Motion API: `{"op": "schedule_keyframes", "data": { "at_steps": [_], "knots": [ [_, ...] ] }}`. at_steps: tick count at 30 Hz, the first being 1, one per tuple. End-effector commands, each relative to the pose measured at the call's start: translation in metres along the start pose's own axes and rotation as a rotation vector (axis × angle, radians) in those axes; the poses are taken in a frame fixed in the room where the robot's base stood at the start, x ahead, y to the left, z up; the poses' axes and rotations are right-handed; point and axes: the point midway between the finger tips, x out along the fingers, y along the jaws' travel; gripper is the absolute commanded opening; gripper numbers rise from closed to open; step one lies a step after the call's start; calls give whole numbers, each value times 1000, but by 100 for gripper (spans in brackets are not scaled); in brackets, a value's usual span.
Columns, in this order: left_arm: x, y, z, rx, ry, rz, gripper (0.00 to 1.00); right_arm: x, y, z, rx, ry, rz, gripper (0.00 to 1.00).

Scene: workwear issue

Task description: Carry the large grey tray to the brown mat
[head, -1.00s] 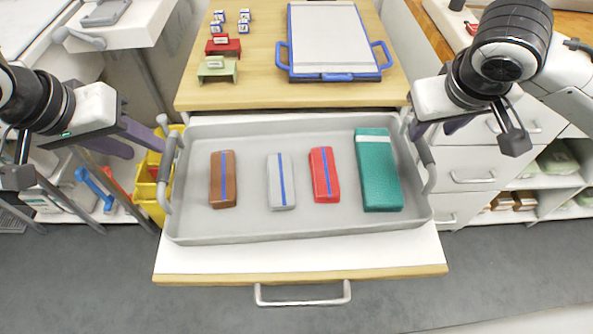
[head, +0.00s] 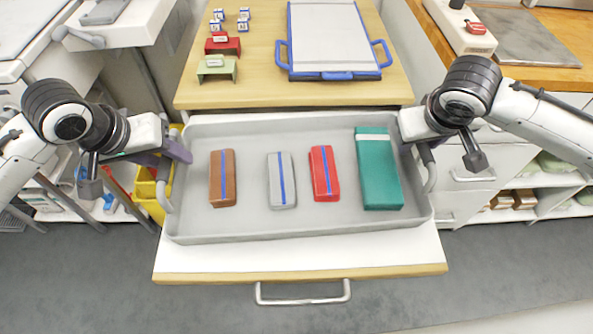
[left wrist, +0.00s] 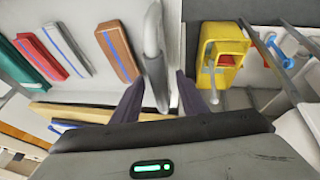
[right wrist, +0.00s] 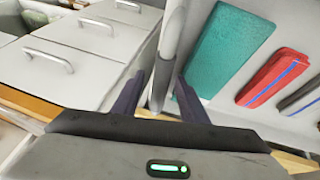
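The large grey tray (head: 300,226) sits on the pulled-out white drawer (head: 300,260). It holds a brown pack (head: 222,178), a grey pack (head: 281,180), a red pack (head: 324,173) and a teal pack (head: 379,170). My left gripper (left wrist: 160,95) is open, its fingers on either side of the tray's left handle (left wrist: 153,45). My right gripper (right wrist: 160,95) is open, its fingers on either side of the right handle (right wrist: 172,45). Neither gripper is closed on its handle. I see no brown mat in these frames.
A wooden table (head: 260,91) behind the tray bears a blue-framed white board (head: 330,40), small red (head: 222,44) and green (head: 216,69) stands and several small blocks. A yellow bin (head: 150,190) is left of the tray. A wooden counter with a grey sheet (head: 540,45) is at right.

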Motion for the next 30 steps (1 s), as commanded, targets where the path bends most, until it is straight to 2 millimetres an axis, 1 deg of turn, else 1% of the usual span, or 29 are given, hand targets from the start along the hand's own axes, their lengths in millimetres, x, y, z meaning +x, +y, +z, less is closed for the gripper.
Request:
{"op": "schedule_keyframes", "data": {
  "at_steps": [1,7,20,26,30],
  "knots": [
    [0,0,0,0,0,0,34,0,0,0,0,0,0,34],
    [0,0,0,0,0,0,1,0,0,0,0,0,0,1],
    [-3,1,-2,0,4,1,0,-3,0,-2,1,4,-1,0],
    [-13,3,-6,0,4,1,0,-13,2,-6,1,4,-1,0],
    [-25,6,-11,0,4,1,0,-25,5,-11,1,4,-1,0]
  ]
}}
